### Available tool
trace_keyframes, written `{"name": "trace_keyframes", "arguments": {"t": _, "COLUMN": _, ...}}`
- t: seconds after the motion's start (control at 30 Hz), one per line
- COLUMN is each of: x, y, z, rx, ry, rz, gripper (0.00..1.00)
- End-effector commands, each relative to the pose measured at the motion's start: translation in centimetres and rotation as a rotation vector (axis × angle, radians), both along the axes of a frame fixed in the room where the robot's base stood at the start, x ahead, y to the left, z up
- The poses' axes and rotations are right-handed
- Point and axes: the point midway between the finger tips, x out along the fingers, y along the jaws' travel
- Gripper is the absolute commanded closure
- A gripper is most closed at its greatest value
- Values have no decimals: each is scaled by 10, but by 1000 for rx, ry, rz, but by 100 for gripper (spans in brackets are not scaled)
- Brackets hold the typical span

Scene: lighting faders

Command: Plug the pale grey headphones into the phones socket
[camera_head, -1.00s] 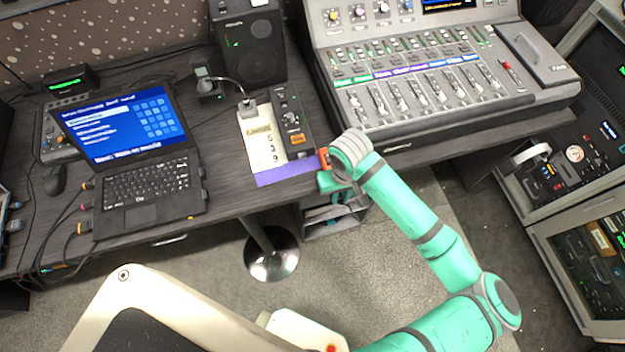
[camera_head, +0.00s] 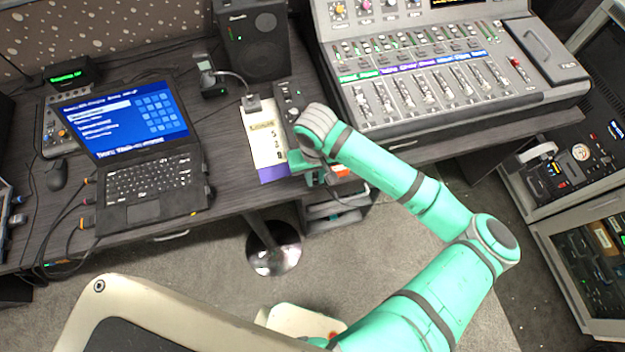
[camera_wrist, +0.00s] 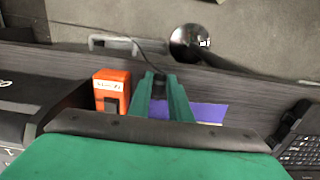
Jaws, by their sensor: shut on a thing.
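My gripper (camera_wrist: 160,82) is shut on a small dark plug (camera_wrist: 159,92), seen between its green fingers in the wrist view. A thin dark cable (camera_wrist: 140,52) runs away from the fingertips. An orange box (camera_wrist: 111,88) with a white label and a dark front sits at the desk edge, just left of the fingers and apart from them. It shows partly behind my wrist in the head view (camera_head: 341,170). My gripper in the head view (camera_head: 298,167) is over the front desk edge, mostly hidden by my wrist. I cannot make out the headphones or the socket opening.
A paper sheet with a purple lower edge (camera_head: 263,140) lies on the desk beside my gripper. A laptop (camera_head: 150,187) stands left, a speaker (camera_head: 257,45) behind, and a fader console (camera_head: 440,90) right. A rack (camera_head: 575,175) is at far right.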

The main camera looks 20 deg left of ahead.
Motion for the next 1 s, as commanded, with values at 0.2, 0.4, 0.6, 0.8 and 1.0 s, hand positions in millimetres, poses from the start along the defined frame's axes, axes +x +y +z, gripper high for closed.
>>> {"name": "trace_keyframes", "arguments": {"t": 0.2, "x": 16, "y": 11, "z": 0, "rx": -1, "ry": 0, "rz": 2, "gripper": 100}}
{"name": "trace_keyframes", "arguments": {"t": 0.4, "x": 29, "y": 21, "z": 0, "rx": 0, "ry": 0, "rz": 4, "gripper": 100}}
{"name": "trace_keyframes", "arguments": {"t": 0.6, "x": 37, "y": 27, "z": 0, "rx": -1, "ry": 1, "rz": 4, "gripper": 100}}
{"name": "trace_keyframes", "arguments": {"t": 0.8, "x": 40, "y": 29, "z": 0, "rx": -1, "ry": 1, "rz": 4, "gripper": 100}}
{"name": "trace_keyframes", "arguments": {"t": 1.0, "x": 39, "y": 29, "z": 0, "rx": 1, "ry": 1, "rz": 4, "gripper": 100}}
